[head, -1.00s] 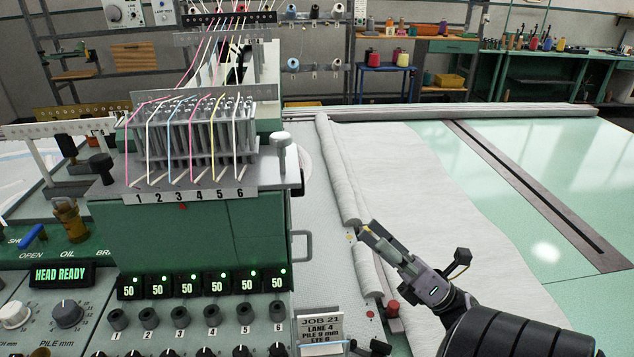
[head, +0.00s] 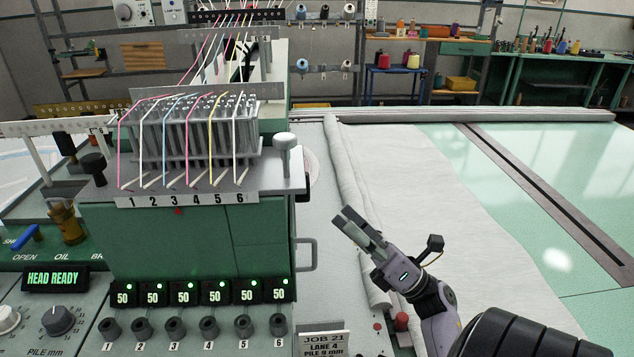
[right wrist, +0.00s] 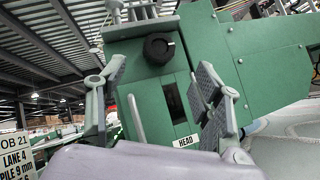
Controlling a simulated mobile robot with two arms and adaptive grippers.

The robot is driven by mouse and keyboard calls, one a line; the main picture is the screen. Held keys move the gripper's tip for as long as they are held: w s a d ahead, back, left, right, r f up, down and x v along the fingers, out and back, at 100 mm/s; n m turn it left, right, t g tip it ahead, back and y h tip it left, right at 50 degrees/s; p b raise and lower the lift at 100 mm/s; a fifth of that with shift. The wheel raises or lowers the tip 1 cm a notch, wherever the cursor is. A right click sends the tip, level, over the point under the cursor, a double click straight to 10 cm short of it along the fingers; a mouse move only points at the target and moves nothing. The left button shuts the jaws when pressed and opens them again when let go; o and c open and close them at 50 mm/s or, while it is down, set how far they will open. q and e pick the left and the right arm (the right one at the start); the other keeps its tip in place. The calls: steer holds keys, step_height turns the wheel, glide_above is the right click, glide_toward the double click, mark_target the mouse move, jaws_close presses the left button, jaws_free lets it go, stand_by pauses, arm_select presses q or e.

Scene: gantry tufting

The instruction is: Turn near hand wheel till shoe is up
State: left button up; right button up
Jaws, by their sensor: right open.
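The tufting head (head: 160,245) is a green housing on the left of the head view. A dark slot (right wrist: 174,101) lies below the knob, above a HEAD label (right wrist: 186,141). I cannot make out the shoe. My right gripper (head: 350,222) is open and empty, right of the housing and apart from it. Its fingers (right wrist: 155,95) also show in the right wrist view.
A grey bar handle (head: 305,254) sticks out from the housing's right side. A JOB 21 card (head: 323,341) stands in front, near my right arm. Pale cloth (head: 420,190) covers the bed on the right. A row of black knobs (head: 208,327) lines the front panel.

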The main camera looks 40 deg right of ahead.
steer(key=p+x, duration=0.3)
steer(key=x, duration=0.5)
steer(key=shift+w+r, duration=0.15)
steer(key=shift+w, duration=0.1)
steer(key=shift+a, duration=0.1)
steer(key=shift+c, duration=0.6)
steer(key=c, duration=1)
